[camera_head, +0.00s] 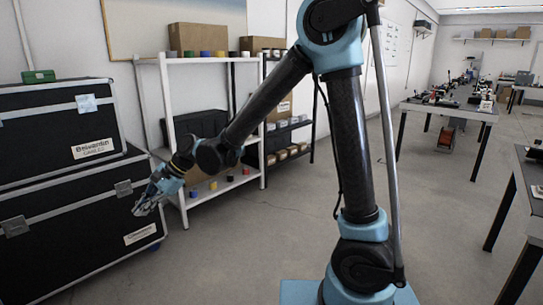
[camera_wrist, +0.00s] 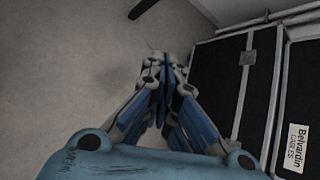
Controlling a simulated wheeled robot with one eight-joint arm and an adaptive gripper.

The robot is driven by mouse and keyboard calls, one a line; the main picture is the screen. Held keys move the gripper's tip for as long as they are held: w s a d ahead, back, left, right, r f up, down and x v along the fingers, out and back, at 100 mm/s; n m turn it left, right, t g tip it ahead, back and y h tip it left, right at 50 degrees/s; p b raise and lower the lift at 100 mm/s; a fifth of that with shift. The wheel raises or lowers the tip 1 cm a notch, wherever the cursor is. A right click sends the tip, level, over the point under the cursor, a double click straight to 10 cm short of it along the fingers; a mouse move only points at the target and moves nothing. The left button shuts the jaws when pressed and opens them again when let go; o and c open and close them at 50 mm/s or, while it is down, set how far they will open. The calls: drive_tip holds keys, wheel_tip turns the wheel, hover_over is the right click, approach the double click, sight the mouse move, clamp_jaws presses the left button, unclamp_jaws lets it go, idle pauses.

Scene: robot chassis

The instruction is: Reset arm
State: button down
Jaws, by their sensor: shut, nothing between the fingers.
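My gripper (camera_head: 142,207) hangs at the left end of my bent arm, in front of the black cases in the head view. In the wrist view my gripper (camera_wrist: 163,62) has its blue and grey fingers together, with nothing between them. It points down over bare grey floor. The arm rises from its base at the lower right, bends at the top and slopes down to the left.
Stacked black cases (camera_head: 60,225) stand close on the left; one case (camera_wrist: 262,85) fills the wrist view's right side. A white shelf (camera_head: 197,61) with boxes stands behind the arm. Worktables (camera_head: 462,110) stand at the right. The middle floor (camera_head: 240,255) is clear.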

drive_tip(key=w+d+r+n+t+h, duration=0.15)
drive_tip(key=w+d, duration=0.25)
drive_tip(key=d, duration=0.7)
drive_tip(key=w+d+r+t+h, duration=0.15)
drive_tip(key=w+d, duration=0.35)
drive_tip(key=d, duration=0.6)
drive_tip(key=w+d+n+t, duration=0.15)
drive_tip(key=w+d, duration=0.25)
drive_tip(key=d, duration=0.7)
drive_tip(key=s+d+f+h, duration=0.1)
drive_tip(key=s+d+f, duration=0.1)
drive_tip(key=d, duration=0.8)
drive_tip(key=s+d+f+n+t+h, duration=0.1)
drive_tip(key=s+d, duration=0.4)
drive_tip(key=d, duration=0.5)
drive_tip(key=s+d+f+n+h, duration=0.1)
drive_tip(key=s+d+f+h, duration=0.2)
drive_tip(key=d, duration=0.7)
drive_tip(key=shift+s+f, duration=0.7)
drive_tip(key=shift+f, duration=0.1)
drive_tip(key=shift+a+t, duration=0.1)
drive_tip(key=shift+t, duration=0.15)
